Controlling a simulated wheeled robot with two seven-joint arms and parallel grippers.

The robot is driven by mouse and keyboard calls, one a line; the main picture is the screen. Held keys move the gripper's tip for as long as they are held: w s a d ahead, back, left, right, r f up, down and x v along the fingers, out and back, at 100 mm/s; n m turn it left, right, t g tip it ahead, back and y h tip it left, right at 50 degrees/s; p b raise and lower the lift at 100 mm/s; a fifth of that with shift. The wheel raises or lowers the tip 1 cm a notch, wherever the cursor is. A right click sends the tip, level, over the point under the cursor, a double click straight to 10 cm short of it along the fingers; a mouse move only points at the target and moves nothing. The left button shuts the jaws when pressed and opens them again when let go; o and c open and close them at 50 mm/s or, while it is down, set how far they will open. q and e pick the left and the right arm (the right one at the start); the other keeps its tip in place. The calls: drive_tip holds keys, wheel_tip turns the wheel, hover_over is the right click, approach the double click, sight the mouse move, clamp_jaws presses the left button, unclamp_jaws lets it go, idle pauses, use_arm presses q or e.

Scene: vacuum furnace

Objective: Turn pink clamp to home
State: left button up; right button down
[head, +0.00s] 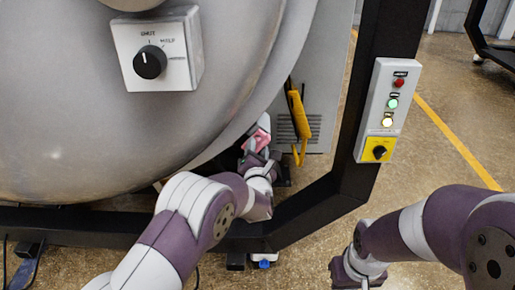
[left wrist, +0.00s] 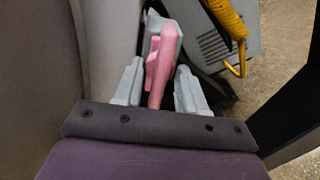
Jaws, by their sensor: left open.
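The pink clamp (head: 264,138) sits low at the right edge of the big grey vessel, partly hidden by my left gripper in the head view. In the left wrist view the pink clamp (left wrist: 160,65) stands upright between my two fingers, with a grey piece behind its top. My left gripper (head: 257,160) is at the clamp; its fingers (left wrist: 155,85) are apart on either side of the pink part, with a gap showing on the right side. My right gripper (head: 352,272) is low at the right, away from the clamp; its fingers are not clear.
A yellow handle (head: 298,115) hangs just right of the clamp, before a grey vented cabinet (head: 318,110). A black frame post (head: 375,100) carries a button panel (head: 388,105). A selector knob box (head: 155,55) is on the vessel door (head: 80,120). Floor is open at right.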

use_arm(q)
drive_tip(key=shift+w, duration=1.45)
clamp_jaws()
